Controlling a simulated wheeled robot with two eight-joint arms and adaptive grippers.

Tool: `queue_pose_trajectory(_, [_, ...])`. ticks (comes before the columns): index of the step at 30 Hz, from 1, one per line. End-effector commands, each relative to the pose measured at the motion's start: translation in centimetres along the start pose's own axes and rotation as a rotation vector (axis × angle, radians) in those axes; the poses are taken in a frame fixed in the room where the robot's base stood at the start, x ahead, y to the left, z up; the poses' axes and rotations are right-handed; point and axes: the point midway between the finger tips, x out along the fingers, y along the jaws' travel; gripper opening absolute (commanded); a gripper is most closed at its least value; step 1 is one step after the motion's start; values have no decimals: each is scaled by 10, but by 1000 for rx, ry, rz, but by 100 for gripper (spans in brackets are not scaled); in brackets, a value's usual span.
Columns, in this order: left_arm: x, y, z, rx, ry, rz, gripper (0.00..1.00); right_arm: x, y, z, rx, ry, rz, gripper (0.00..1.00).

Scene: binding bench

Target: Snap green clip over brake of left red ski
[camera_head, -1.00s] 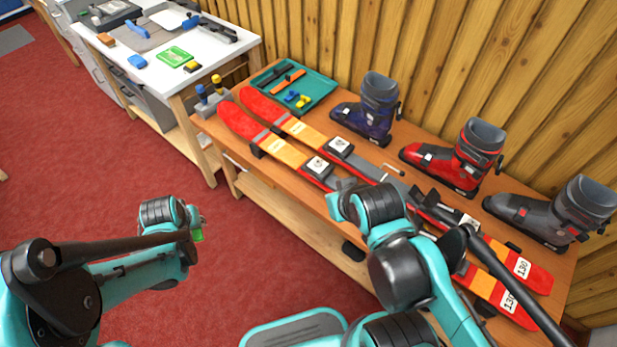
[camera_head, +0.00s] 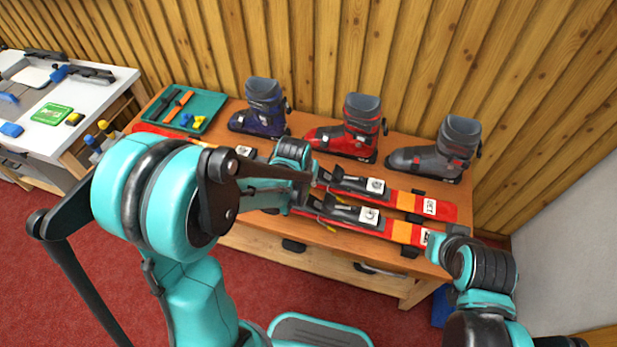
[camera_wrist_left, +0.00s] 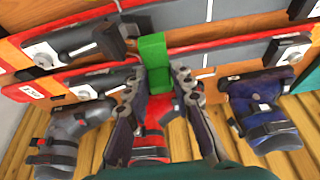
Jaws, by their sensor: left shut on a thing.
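Two red and orange skis, the near one (camera_head: 402,233) and the far one (camera_head: 446,210), lie side by side on the wooden bench. My left gripper (camera_wrist_left: 160,82) is shut on the green clip (camera_wrist_left: 152,50) and holds it over the skis' middle, beside the black bindings. In the left wrist view the clip overlaps the far ski and the gap between the skis; I cannot tell whether it touches. The clip and the brake under it are hidden by my arm in the head view. My right gripper (camera_head: 436,246) is by the skis' right ends; its fingers are unclear.
Blue (camera_head: 263,108), red (camera_head: 346,132) and grey (camera_head: 440,153) boots stand behind the skis. A teal tray (camera_head: 207,108) with tools is at the bench's back left. A white table (camera_head: 110,85) stands at the left. Red floor is open in front.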

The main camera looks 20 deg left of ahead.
Motion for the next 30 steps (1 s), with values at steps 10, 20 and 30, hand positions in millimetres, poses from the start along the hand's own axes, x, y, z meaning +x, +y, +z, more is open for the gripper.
queue_pose_trajectory(10, [28, -1, 12, -1, 0, -1, 0, 20, 0, 15, 0, 0, 0, 0])
queue_pose_trajectory(20, [59, -1, 25, -1, 0, -1, 0, 42, 0, 30, 0, 0, 0, 0])
queue_pose_trajectory(30, [64, -1, 28, -1, 0, -1, 0, 47, 0, 34, 0, 0, 0, 0])
